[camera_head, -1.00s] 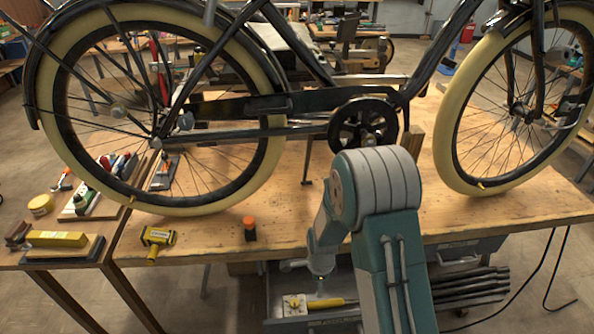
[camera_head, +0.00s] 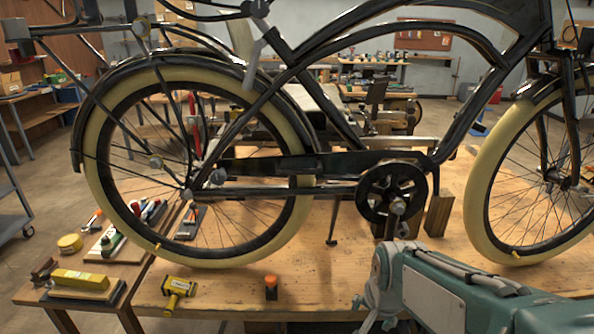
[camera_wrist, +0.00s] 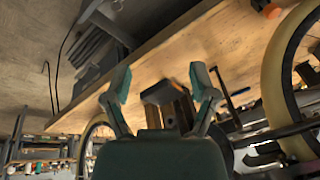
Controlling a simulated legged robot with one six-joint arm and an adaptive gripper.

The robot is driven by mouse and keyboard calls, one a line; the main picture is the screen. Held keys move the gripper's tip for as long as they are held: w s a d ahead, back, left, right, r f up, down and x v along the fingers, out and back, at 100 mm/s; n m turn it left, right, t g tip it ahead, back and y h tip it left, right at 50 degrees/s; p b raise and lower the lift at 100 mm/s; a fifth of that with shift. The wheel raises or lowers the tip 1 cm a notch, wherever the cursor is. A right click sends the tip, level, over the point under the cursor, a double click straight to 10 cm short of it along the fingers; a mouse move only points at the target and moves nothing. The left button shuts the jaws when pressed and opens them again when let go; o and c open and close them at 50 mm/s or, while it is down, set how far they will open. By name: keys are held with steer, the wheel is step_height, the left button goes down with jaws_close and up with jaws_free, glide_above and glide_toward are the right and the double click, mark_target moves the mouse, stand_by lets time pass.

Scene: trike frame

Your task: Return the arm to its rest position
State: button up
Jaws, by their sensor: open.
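My gripper (camera_wrist: 162,86) shows in the wrist view with its two teal fingers spread apart. I see nothing held between them. A dark block with a wood-coloured edge (camera_wrist: 165,93) shows beyond the gap; its distance is hard to tell. In the head view my teal and grey arm is low at the bottom right, in front of the bench edge. The fingers cannot be made out there. The bicycle frame (camera_head: 330,55) stands on the wooden bench (camera_head: 330,275), behind my arm.
A yellow-black tool (camera_head: 178,290) and an orange-capped item (camera_head: 271,287) lie near the bench's front edge. The rear wheel (camera_head: 95,150) and front wheel (camera_head: 478,190) stand on the bench. A yellow block (camera_head: 80,279) sits on the side table at left.

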steer(key=s+r+n+t, duration=0.1)
steer(key=s+r+n, duration=0.2)
steer(key=s, duration=0.3)
steer(key=s+d+r+n+t, duration=0.1)
steer(key=s+r+n, duration=0.2)
steer(key=s, duration=0.3)
steer(key=shift+s+d+r+n, duration=0.2)
steer(key=shift+r+n, duration=0.2)
steer(key=shift+r, duration=0.35)
steer(key=shift+w, duration=0.1)
